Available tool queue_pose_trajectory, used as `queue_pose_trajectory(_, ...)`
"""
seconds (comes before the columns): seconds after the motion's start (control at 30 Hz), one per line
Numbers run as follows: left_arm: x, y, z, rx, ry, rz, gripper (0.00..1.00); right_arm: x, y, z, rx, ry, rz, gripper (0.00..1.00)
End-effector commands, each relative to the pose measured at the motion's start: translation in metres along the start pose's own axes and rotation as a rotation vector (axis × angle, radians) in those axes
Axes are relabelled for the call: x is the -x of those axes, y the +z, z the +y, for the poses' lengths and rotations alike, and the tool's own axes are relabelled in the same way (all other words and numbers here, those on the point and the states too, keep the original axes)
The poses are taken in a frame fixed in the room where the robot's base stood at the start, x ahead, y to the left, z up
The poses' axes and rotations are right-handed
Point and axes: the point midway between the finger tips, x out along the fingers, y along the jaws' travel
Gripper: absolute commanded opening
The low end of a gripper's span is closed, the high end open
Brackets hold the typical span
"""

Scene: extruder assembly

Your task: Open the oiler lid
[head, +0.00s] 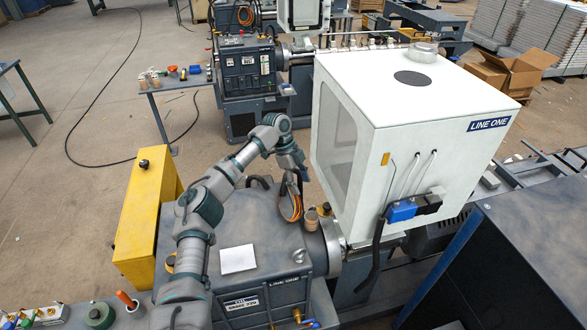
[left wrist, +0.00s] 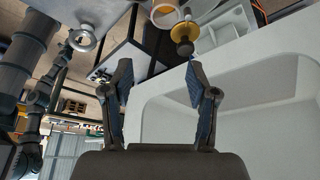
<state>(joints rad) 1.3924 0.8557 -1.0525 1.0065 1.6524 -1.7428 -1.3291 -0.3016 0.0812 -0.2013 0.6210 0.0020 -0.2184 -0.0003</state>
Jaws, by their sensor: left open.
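My left gripper (left wrist: 160,78) is open and empty, with its two blue-padded fingers apart. In the head view the gripper (head: 299,180) is small and hangs above the grey machine housing (head: 265,235), just left of the white enclosure. A small yellow-and-dark cap (head: 324,209), which may be the oiler lid, stands by a copper-coloured cup (head: 311,217). In the left wrist view the yellow cap (left wrist: 184,33) lies beyond the fingertips and right of centre, apart from them. The cup (left wrist: 165,13) is beside it, cut by the top edge. My right gripper is not in view.
The white LINE ONE enclosure (head: 413,105) stands close on the right. A yellow box (head: 147,217) stands left of my arm. A white square plate (head: 238,259) lies on the housing. Orange cables (head: 292,205) hang near the gripper. The floor at left is mostly clear.

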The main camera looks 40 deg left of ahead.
Motion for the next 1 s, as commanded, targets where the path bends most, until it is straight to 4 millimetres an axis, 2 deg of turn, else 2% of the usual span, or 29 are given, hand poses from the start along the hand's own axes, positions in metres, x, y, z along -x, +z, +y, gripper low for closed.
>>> queue_pose_trajectory(0.2, 0.041, -0.001, -0.001, -0.001, -0.004, 0.001, 0.58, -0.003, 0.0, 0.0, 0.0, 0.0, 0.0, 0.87)
queue_pose_trajectory(0.4, 0.059, -0.001, 0.0, 0.001, -0.002, 0.0, 0.58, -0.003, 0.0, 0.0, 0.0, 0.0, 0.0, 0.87)
queue_pose_trajectory(1.0, 0.062, -0.002, 0.001, 0.0, -0.001, -0.002, 0.59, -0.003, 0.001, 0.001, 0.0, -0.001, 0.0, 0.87)
